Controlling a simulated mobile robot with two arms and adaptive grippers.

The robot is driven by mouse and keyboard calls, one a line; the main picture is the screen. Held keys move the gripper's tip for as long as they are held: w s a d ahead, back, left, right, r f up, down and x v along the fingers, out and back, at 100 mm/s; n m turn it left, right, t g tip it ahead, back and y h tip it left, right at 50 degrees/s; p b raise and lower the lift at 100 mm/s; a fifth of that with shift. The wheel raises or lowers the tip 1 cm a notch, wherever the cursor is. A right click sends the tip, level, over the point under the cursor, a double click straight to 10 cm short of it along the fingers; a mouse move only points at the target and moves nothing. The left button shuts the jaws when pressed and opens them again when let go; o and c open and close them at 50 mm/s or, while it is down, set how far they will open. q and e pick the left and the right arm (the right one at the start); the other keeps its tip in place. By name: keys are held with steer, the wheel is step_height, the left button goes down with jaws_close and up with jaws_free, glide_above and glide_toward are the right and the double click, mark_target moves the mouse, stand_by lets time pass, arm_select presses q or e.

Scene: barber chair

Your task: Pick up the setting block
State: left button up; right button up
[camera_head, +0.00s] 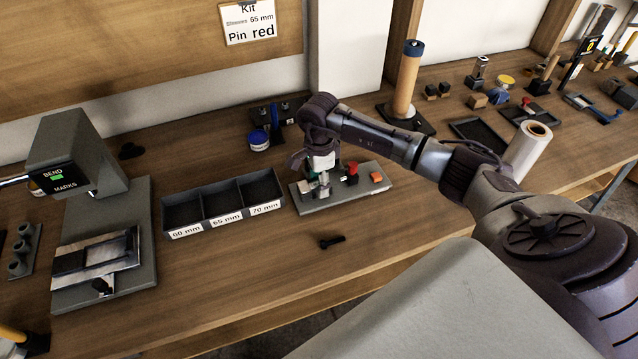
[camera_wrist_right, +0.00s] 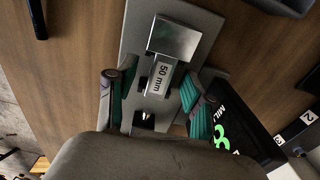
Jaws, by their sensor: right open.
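The setting block is a silver metal block with a "50 mm" label, seen in the right wrist view (camera_wrist_right: 174,38). It sits on a grey base plate (camera_head: 350,197). In the head view the block (camera_head: 323,188) shows just under my right gripper (camera_head: 320,172) and is partly hidden by it. My right gripper is open, pointing down. In the wrist view its green-padded fingers (camera_wrist_right: 157,82) are apart, one on each side of the labelled part, with no clear contact. My left gripper is not in view.
A red knob (camera_head: 352,169) and an orange block (camera_head: 376,177) are on the same plate. A three-compartment tray (camera_head: 222,222) stands left. A black pin (camera_head: 332,241) lies in front. A blue-lidded jar (camera_head: 259,140) is behind. A bending device (camera_head: 75,165) stands far left.

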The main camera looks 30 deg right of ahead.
steer(key=shift+c, duration=0.2)
jaws_close()
